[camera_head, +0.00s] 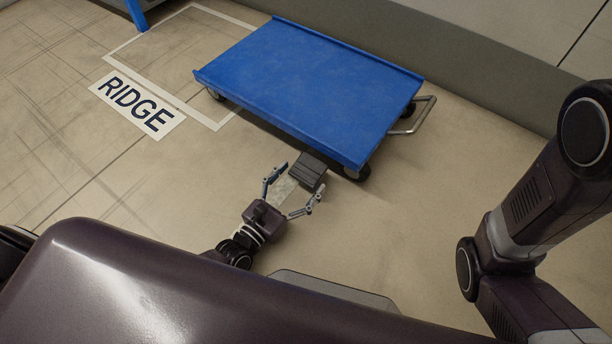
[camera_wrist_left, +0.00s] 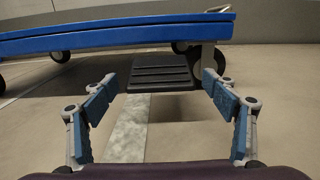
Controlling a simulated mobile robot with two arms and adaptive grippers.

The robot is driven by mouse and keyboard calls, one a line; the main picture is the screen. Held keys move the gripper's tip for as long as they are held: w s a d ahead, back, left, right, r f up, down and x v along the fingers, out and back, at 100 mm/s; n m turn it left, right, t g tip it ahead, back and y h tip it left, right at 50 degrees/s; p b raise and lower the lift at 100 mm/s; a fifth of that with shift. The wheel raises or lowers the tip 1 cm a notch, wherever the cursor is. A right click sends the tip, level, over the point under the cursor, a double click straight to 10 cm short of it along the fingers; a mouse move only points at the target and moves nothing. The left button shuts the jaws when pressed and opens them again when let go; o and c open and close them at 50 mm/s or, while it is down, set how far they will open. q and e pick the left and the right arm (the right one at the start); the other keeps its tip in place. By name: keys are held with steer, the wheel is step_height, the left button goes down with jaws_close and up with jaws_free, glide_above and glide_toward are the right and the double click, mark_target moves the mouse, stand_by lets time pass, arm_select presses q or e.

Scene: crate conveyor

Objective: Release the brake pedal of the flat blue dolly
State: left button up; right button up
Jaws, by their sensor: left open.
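The flat blue dolly (camera_head: 312,85) stands on the floor ahead, with dark wheels and a metal loop handle (camera_head: 414,117) at its right end. Its dark grey brake pedal (camera_head: 309,169) sticks out from the near long side. In the left wrist view the ribbed pedal (camera_wrist_left: 161,72) lies just beyond and between my fingertips, below the dolly's blue edge (camera_wrist_left: 110,41). My left gripper (camera_head: 294,180) is open and empty, its fingers spread on either side of the pedal's near end. I cannot tell whether they touch it. My right gripper is not in view.
A white-lined floor box with a RIDGE label (camera_head: 137,104) lies left of and partly under the dolly. A wall with a grey lower band (camera_head: 470,85) runs behind it. A blue leg (camera_head: 137,14) stands at top left. Floor left and right of my left gripper is clear.

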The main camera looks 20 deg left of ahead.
mark_target(308, 170)
arm_select(q)
steer(key=shift+b+x, duration=0.3)
steer(key=shift+x, duration=0.9)
